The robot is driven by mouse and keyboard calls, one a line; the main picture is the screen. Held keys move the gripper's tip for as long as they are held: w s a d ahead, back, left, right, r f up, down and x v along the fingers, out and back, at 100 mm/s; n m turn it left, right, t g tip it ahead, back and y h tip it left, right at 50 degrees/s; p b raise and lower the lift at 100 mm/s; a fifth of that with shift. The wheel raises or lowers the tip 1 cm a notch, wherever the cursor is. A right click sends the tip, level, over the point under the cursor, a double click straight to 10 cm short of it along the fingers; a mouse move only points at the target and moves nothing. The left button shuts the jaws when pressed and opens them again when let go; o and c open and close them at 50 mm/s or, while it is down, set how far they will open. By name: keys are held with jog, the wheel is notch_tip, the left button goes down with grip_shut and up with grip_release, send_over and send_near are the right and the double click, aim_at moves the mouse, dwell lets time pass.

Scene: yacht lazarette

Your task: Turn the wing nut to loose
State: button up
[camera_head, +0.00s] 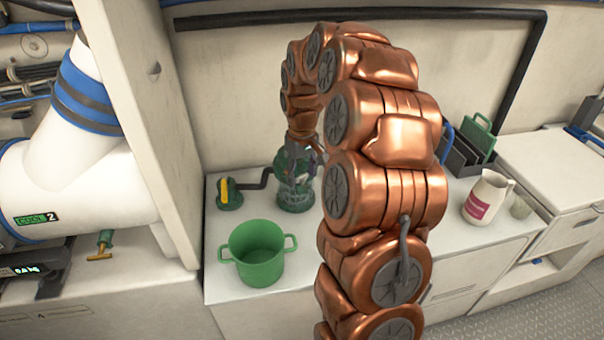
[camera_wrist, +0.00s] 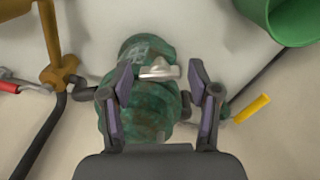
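The silver wing nut (camera_wrist: 158,70) sits on top of the green strainer (camera_wrist: 145,110) in the wrist view. Its wings lie roughly crosswise in that picture. The strainer (camera_head: 295,192) stands at the back of the white counter in the head view, with a green top and a clear lower part. My gripper (camera_wrist: 160,78) is open above the strainer, with one finger on either side of the wing nut. Gaps show between the fingers and the nut. In the head view my gripper (camera_head: 304,150) points down at the strainer, and the wing nut is hidden there.
A green pot (camera_head: 258,265) stands on the counter in front of the strainer. A white jug (camera_head: 487,197) stands right. The wrist view shows a brass-coloured fitting (camera_wrist: 62,72) at left.

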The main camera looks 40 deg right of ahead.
aim_at(302, 175)
jog(key=shift+o, duration=0.3)
notch_tip(302, 175, up, 12)
dwell(0.6)
